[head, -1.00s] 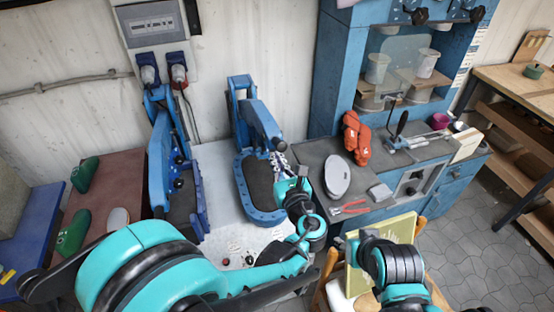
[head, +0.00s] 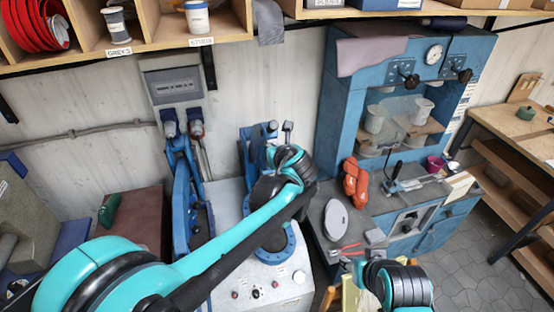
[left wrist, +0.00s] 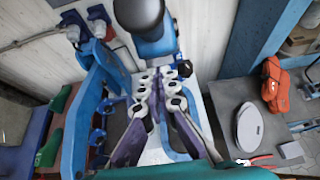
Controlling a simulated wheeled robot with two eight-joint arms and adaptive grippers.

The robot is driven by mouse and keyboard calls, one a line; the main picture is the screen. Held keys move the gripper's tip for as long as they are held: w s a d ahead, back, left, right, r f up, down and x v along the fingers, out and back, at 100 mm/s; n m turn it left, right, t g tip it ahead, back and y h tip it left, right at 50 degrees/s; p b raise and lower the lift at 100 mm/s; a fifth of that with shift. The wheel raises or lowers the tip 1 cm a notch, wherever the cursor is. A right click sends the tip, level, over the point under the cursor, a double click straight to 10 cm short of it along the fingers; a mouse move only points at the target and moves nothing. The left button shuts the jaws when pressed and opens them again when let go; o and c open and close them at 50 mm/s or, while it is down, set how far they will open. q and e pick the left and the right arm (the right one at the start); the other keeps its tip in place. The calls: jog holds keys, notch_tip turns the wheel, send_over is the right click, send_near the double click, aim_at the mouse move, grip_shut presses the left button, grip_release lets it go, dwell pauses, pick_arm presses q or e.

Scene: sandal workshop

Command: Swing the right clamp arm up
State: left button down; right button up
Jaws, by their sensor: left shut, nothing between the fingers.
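The right clamp (head: 252,160) is a blue press on the pale bench. Its oval base (head: 288,250) is partly covered by my left arm in the head view. Its blue arm with a dark rounded end stands close ahead in the left wrist view (left wrist: 158,42) and looks raised off the base. My left gripper (left wrist: 160,78) is shut and empty, its fingertips right at the near side of that arm. I cannot tell whether they touch. In the head view my wrist hides the fingers. My right gripper is not in view; only part of my right arm shows at the bottom.
The left clamp (head: 181,205) stands close beside, to the left. Right of the clamps are a grey oval disc (head: 336,218), red pliers (head: 348,248) and an orange item (head: 355,182). A blue cabinet (head: 340,90) rises behind, and shelves (head: 150,40) hang above.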

pick_arm(q)
jog(key=w+r, duration=0.1)
jog(key=w+a+r+p, duration=0.1)
jog(key=w+r, duration=0.1)
jog(key=w+r+p, duration=0.1)
jog(key=w+r, duration=0.1)
jog(key=shift+a+r, duration=0.1)
jog(key=shift+a, duration=0.2)
